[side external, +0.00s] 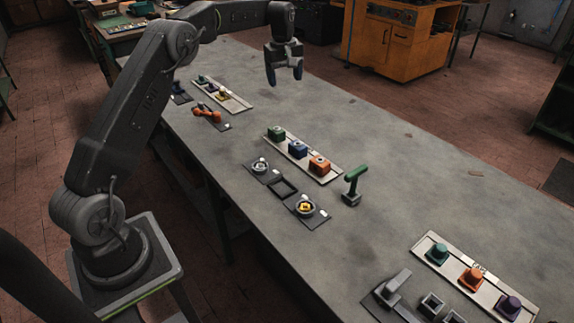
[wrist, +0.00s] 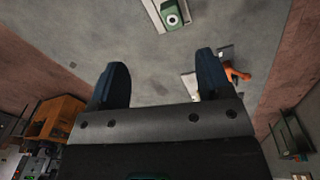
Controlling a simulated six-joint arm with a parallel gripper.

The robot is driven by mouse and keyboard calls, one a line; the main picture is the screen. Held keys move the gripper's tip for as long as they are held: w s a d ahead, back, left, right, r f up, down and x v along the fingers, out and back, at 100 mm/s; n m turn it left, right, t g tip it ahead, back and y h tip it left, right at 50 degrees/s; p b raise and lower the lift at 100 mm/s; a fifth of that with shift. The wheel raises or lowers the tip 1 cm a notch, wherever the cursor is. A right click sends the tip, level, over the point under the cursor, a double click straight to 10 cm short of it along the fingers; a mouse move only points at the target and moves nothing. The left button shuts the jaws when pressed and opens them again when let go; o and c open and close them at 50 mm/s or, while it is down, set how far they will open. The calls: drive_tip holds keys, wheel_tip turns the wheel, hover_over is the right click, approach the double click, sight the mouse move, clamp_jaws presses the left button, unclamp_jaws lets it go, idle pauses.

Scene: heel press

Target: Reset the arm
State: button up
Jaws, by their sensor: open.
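My gripper (side external: 285,77) hangs above the far part of the grey bench (side external: 400,170), fingers pointing down. Its two dark blue fingers are apart with nothing between them, and the wrist view shows the same open gap (wrist: 162,70). My gripper is clear of the bench and touches no object. My arm reaches across from its base at the left. In the wrist view a green block (wrist: 172,14) lies beyond the fingers, and an orange object (wrist: 235,74) shows beside the right finger.
A pale strip holds green (side external: 276,132), blue (side external: 298,149) and orange (side external: 319,163) blocks. A board with coloured knobs (side external: 470,277) stands near right. The bench's right half is mostly clear.

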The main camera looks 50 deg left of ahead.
drive_tip(key=s+d+r+m+t, duration=0.2)
drive_tip(key=s+d+r+m, duration=0.5)
drive_tip(key=s+d+r, duration=0.65)
drive_tip(key=s+d+f+m+t, duration=0.1)
drive_tip(key=s+d+f+m, duration=0.1)
drive_tip(key=s, duration=0.5)
drive_tip(key=s+d+f+m, duration=0.3)
drive_tip(key=s+d, duration=0.2)
drive_tip(key=s, duration=0.2)
drive_tip(key=s+d+f+m+t, duration=0.1)
drive_tip(key=s+d+f+m, duration=0.1)
drive_tip(key=s, duration=0.6)
drive_tip(key=shift+d+f+m+t, duration=0.15)
drive_tip(key=shift+d+m+t, duration=0.15)
drive_tip(key=shift+d+m, duration=0.55)
drive_tip(key=shift+d+n, duration=0.2)
drive_tip(key=shift+n, duration=0.05)
